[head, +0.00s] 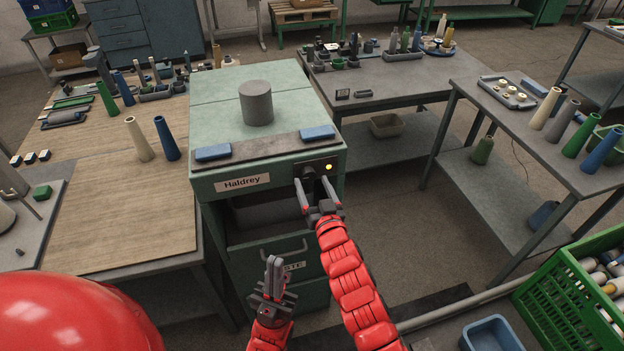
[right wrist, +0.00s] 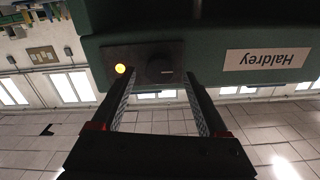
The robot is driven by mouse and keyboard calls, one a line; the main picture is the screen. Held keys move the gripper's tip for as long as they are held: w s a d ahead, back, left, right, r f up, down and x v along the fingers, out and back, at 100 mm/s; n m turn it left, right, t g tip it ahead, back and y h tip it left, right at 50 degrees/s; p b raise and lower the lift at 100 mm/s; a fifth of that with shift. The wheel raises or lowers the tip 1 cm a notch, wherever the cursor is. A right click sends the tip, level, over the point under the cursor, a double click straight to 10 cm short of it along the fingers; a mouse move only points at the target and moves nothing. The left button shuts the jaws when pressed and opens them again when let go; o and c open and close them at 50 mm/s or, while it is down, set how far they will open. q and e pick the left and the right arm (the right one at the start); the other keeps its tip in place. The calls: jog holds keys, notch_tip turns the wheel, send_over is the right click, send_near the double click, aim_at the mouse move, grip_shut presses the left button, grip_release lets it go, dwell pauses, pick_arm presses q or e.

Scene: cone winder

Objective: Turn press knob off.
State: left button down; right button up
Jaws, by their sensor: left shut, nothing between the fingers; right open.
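The press is a green cabinet (head: 240,135) labelled Haldrey. On its front right is a dark control panel (head: 318,166) with a lit yellow lamp (head: 328,167) and a dark round knob (head: 308,172). In the right wrist view, which is upside down, the knob (right wrist: 161,70) and lamp (right wrist: 120,69) show on the panel. My right gripper (head: 314,184) is open in front of the panel. Its fingers (right wrist: 158,85) lie on either side of the knob in the picture; contact is unclear. My left gripper (head: 272,262) is shut and empty, lower, before the drawers.
A grey cylinder (head: 256,102) and two blue pads (head: 213,152) (head: 317,133) sit on the press top. A wooden-topped bench (head: 95,205) stands left, grey tables (head: 400,78) right. A green crate (head: 545,290) and blue bin (head: 492,335) are at lower right.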

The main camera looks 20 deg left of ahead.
jog(key=shift+w+a, duration=0.35)
jog(key=shift+w, duration=0.1)
jog(key=shift+c, duration=0.4)
grip_shut()
